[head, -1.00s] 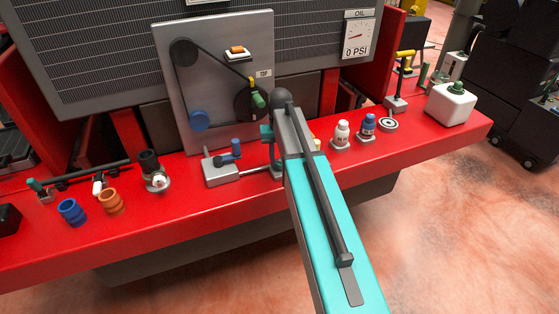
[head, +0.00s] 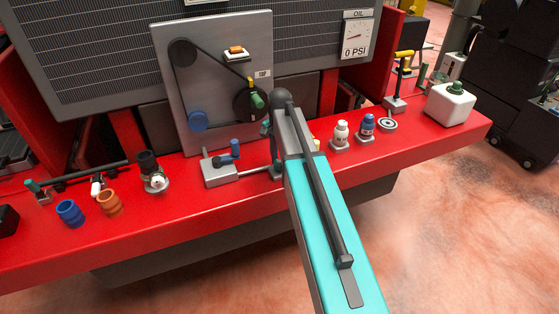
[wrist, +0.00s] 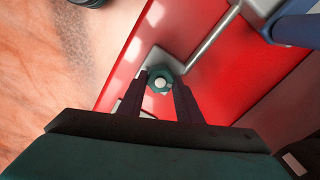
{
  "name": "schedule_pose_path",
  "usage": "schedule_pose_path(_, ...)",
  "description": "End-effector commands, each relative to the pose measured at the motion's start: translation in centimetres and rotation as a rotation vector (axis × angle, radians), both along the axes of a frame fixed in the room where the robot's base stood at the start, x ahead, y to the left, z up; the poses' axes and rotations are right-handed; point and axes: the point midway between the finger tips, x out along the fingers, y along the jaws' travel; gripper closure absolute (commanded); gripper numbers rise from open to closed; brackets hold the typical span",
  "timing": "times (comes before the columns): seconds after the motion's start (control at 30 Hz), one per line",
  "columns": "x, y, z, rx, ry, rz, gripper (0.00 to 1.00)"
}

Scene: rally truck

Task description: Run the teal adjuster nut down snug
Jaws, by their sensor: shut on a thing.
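The teal adjuster nut (wrist: 160,83) shows in the wrist view as a hexagonal ring around a pale round stud end, over a grey block (wrist: 172,62) on the red bench. My gripper (wrist: 161,88) is shut on the nut, with one dark finger on each side of it. A thin metal rod (head: 255,171) runs from the block's side to a grey base with a blue handle (head: 235,149).
A grey panel (head: 222,100) with belt and pulleys stands behind. Blue (head: 70,212) and orange (head: 109,203) rings lie at left. The front edge of the red bench (head: 200,232) is clear.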

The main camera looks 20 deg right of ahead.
Motion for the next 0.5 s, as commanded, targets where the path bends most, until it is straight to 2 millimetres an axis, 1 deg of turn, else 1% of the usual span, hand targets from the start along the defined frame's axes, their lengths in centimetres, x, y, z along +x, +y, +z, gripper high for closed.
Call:
schedule_pose_path(0.03, 0.27, -0.01, 0.39, -0.001, -0.009, -0.031, 0.91)
schedule_pose_path(0.2, 0.26, 0.0, 0.4, 0.0, -0.01, -0.121, 0.91)
schedule_pose_path(0.5, 0.26, 0.02, 0.41, 0.001, -0.01, -0.184, 0.91)
